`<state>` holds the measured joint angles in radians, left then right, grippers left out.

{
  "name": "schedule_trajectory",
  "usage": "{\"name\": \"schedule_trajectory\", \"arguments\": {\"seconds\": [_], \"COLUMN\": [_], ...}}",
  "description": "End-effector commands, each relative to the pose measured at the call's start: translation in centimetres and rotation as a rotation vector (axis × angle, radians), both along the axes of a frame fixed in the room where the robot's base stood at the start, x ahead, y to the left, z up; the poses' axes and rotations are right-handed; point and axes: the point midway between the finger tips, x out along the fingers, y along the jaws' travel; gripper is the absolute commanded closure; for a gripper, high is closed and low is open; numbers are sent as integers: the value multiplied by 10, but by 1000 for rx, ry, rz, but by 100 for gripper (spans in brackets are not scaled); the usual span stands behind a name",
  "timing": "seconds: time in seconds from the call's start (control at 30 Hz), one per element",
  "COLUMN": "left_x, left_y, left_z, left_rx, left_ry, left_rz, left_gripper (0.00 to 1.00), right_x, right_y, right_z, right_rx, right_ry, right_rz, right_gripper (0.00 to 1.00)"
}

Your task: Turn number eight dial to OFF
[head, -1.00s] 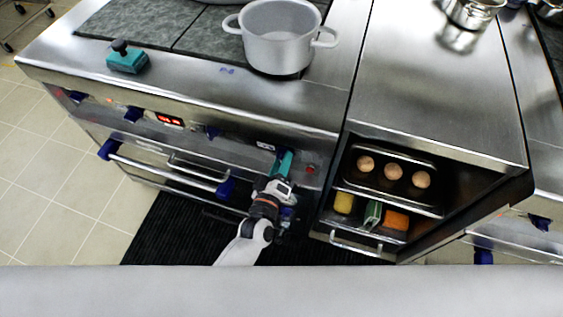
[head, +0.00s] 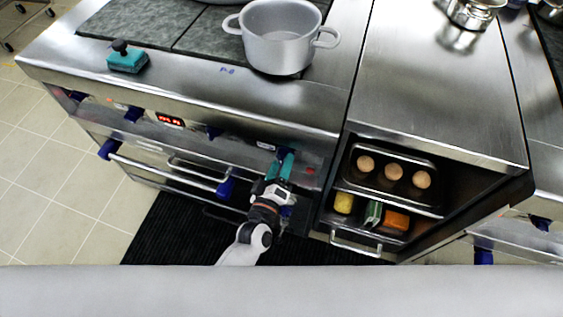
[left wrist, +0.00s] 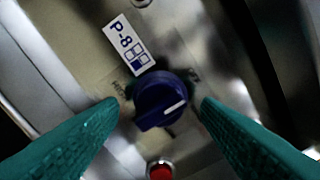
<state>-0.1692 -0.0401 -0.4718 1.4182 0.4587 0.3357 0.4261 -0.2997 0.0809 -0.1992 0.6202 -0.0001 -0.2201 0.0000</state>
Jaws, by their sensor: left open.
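The dark blue number eight dial (left wrist: 158,98) shows in the left wrist view, on the steel stove panel below a P-8 label (left wrist: 126,45). Its white mark points to the right and slightly up in that view. My left gripper (head: 284,160) is at the right end of the stove front in the head view. Its teal fingers are open, one on each side of the dial in the wrist view, with no clear contact. The dial is hidden in the head view. My right gripper is not in view.
A red indicator (left wrist: 160,170) sits close to the dial. An oven door handle (head: 165,172) sticks out at left of my arm. A pot (head: 280,40) and a teal scrubber (head: 127,58) stand on the stove. An open cabinet with eggs (head: 393,172) is at right.

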Motion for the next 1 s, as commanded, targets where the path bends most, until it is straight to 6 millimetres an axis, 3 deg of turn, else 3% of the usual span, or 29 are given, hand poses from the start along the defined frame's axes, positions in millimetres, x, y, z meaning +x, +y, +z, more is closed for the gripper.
{"name": "schedule_trajectory", "arguments": {"seconds": [0.3,0.5,1.0], "left_x": [-65,-93,-103], "left_y": [21,30,33], "left_z": [-2,-1,0], "left_rx": [3,2,0], "left_ry": [5,3,1], "left_rz": [-2,-1,0], "left_gripper": [42,42,42], "right_x": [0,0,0], "right_y": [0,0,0], "right_z": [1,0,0], "right_rx": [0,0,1], "right_ry": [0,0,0], "right_rz": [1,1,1], "right_gripper": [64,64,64]}}
